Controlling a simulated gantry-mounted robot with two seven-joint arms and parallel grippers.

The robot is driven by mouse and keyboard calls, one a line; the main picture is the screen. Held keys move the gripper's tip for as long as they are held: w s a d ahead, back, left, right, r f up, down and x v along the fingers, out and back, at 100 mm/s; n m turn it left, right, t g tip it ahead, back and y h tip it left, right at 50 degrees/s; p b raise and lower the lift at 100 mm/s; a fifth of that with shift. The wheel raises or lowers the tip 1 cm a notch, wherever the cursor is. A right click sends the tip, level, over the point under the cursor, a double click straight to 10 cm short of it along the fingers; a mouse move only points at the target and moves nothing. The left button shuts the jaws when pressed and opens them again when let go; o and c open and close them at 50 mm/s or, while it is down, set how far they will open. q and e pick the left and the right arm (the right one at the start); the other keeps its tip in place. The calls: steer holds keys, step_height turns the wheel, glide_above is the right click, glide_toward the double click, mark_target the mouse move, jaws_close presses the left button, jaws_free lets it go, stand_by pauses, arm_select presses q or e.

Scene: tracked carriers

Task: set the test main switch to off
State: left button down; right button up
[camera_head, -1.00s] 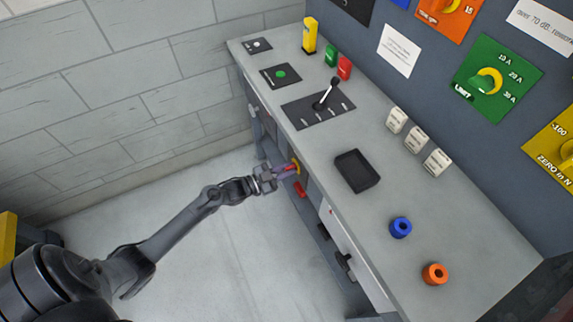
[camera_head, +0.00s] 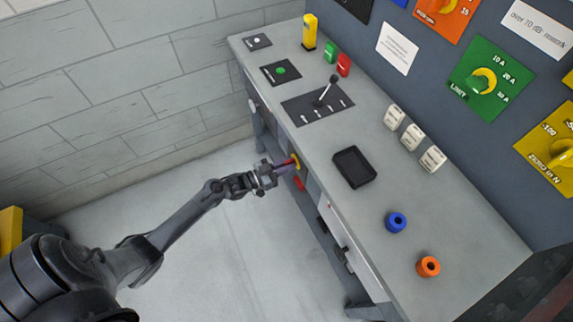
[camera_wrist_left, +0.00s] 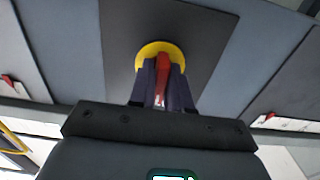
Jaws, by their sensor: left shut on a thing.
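The main switch is a red handle (camera_wrist_left: 162,72) on a round yellow plate (camera_wrist_left: 150,50), set on a dark panel on the bench front. In the head view the yellow plate (camera_head: 295,161) shows at the bench's front face, below the worktop edge. My left gripper (camera_head: 285,165) is at the switch, with its fingers shut on the red handle. In the left wrist view the two fingers (camera_wrist_left: 162,85) stand on either side of the handle, which points along them. Any marking for on or off cannot be read. My right gripper is not in view.
The bench worktop (camera_head: 400,190) carries a lever (camera_head: 328,90), a black tray (camera_head: 354,167), and blue (camera_head: 396,222) and orange (camera_head: 428,266) rings. A red part (camera_head: 299,184) shows below the switch on the bench front. The floor before the bench is clear.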

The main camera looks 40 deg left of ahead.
arm_select(q)
steer(key=c, duration=1.2)
jaws_free()
steer(key=shift+o, duration=0.2)
steer(key=shift+s, duration=0.1)
steer(key=p+v, duration=0.2)
steer(key=v, duration=0.8)
steer(key=shift+s+a, duration=0.15)
steer(key=shift+s, duration=0.15)
